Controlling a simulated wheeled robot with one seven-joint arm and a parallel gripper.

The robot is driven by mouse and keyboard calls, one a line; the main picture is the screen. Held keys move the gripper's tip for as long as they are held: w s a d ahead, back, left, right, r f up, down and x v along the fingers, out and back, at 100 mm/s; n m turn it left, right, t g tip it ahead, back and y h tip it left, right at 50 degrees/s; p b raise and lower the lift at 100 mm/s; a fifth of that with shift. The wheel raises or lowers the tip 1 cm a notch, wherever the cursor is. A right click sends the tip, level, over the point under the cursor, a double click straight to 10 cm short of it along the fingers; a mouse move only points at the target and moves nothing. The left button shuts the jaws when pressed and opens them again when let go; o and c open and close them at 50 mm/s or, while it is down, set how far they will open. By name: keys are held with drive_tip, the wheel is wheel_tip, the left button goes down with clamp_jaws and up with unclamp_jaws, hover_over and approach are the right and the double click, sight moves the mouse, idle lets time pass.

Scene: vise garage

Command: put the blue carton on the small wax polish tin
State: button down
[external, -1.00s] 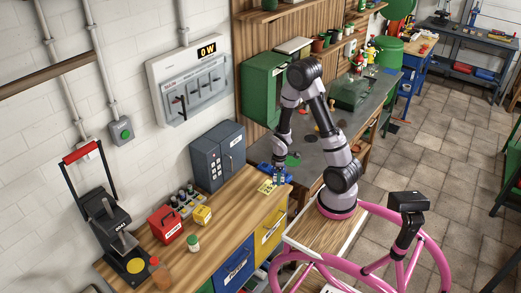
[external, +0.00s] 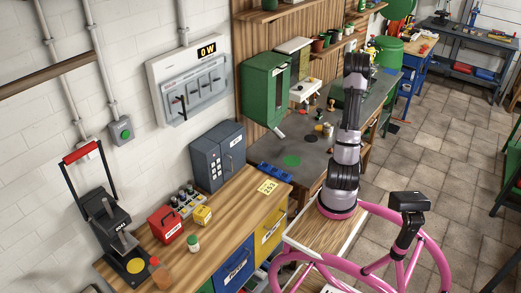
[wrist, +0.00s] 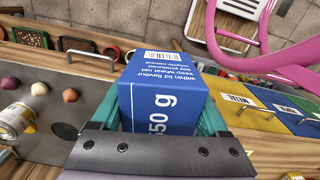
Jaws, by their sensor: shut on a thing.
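The blue carton (wrist: 160,85), with white printing, fills the middle of the wrist view. My gripper (wrist: 162,105) is shut on it, with a teal finger on each side. In the external view my arm stands over the grey bench side, and it hides the gripper and carton. A pale, labelled round tin (wrist: 15,120) stands on the grey bench at the left of the wrist view, apart from the carton. I cannot read its label, so I cannot tell if it is the small wax polish tin. A flat dark disc (wrist: 65,131) lies near it.
The grey bench (external: 305,172) bears a green disc (external: 291,160) and several small knobbed items. A pink bicycle frame (external: 435,245) is beside my base.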

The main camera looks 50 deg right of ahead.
drive_tip(key=s+d+r, duration=0.2)
drive_tip(key=s+d, duration=0.6)
drive_tip(key=s, duration=0.3)
wheel_tip(320, 180, up, 6)
drive_tip(key=m, duration=0.2)
hover_over(329, 125)
drive_tip(key=shift+w+f, duration=0.15)
drive_tip(key=shift+f, duration=2.25)
drive_tip(key=shift+w+f, duration=0.1)
drive_tip(key=shift+f, duration=2.25)
drive_tip(key=shift+f, duration=0.15)
unclamp_jaws()
